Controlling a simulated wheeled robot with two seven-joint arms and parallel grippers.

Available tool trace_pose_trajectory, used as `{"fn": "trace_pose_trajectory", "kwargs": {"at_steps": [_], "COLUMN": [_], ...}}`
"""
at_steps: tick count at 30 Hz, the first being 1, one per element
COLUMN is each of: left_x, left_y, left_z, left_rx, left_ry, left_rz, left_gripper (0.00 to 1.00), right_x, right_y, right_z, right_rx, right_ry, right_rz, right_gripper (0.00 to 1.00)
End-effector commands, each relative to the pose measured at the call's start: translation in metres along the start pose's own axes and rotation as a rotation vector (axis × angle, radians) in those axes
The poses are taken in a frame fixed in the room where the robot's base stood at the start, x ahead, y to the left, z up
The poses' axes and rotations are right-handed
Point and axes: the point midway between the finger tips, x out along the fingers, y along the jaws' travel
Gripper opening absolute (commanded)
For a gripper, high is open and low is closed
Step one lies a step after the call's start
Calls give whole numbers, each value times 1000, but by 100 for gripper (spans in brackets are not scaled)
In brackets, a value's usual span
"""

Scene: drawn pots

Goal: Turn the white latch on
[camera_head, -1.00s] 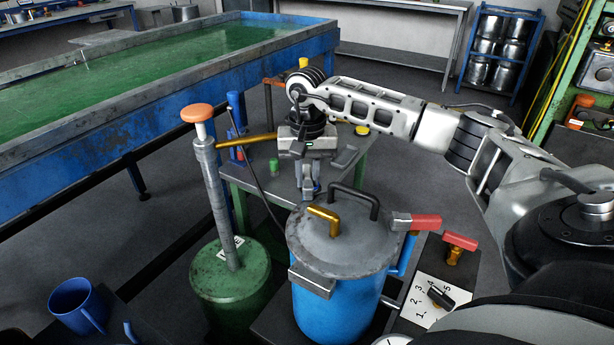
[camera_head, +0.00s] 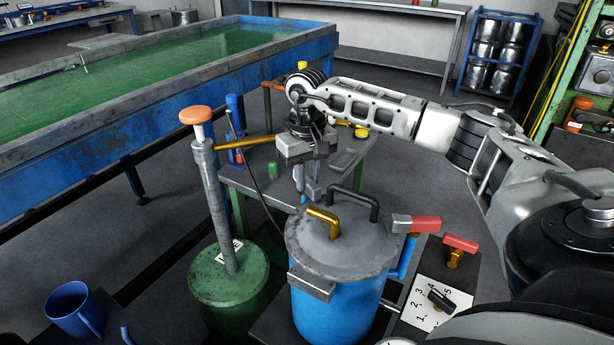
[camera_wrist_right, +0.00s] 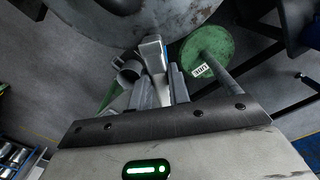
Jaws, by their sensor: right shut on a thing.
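A blue pot (camera_head: 335,310) with a grey metal lid (camera_head: 340,250) stands at the front middle in the head view. My right gripper (camera_head: 305,192) reaches down behind its far rim. In the right wrist view the fingers of that gripper (camera_wrist_right: 161,82) are shut on a narrow pale piece beside the pot, which I take for the white latch (camera_wrist_right: 152,52). The pot's lid (camera_wrist_right: 120,18) fills the top of that view. In the head view the latch is mostly hidden by the gripper and lid. My left gripper is in neither view.
On the lid stand a brass handle (camera_head: 322,216) and a black handle (camera_head: 354,200). A red-gripped lever (camera_head: 416,223) juts from its right side. A green canister (camera_head: 228,290) with a tall post stands left. A small table (camera_head: 240,178) is behind.

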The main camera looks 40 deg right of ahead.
Motion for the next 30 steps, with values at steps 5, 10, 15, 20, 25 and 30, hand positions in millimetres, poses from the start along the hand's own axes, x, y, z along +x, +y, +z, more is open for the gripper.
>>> {"fn": "trace_pose_trajectory", "kwargs": {"at_steps": [5, 10, 15, 20, 25, 30], "left_x": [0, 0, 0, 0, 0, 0], "left_y": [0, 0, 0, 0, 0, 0], "left_z": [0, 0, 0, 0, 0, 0], "left_rx": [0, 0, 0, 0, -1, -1], "left_ry": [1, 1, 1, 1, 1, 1], "left_rz": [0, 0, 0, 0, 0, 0], "left_gripper": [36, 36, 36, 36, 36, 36], "right_x": [-1, -1, -1, -2, -19, -58], "right_y": [0, 0, 0, 0, 0, 0], "right_z": [0, 0, 0, 0, -1, -1], "right_rx": [-2, -2, -1, 0, 0, 0], "right_ry": [1, 1, 1, 1, 5, 7], "right_rz": [0, 0, 0, 0, -1, -2], "right_gripper": [0, 35, 40, 40, 40, 40]}}
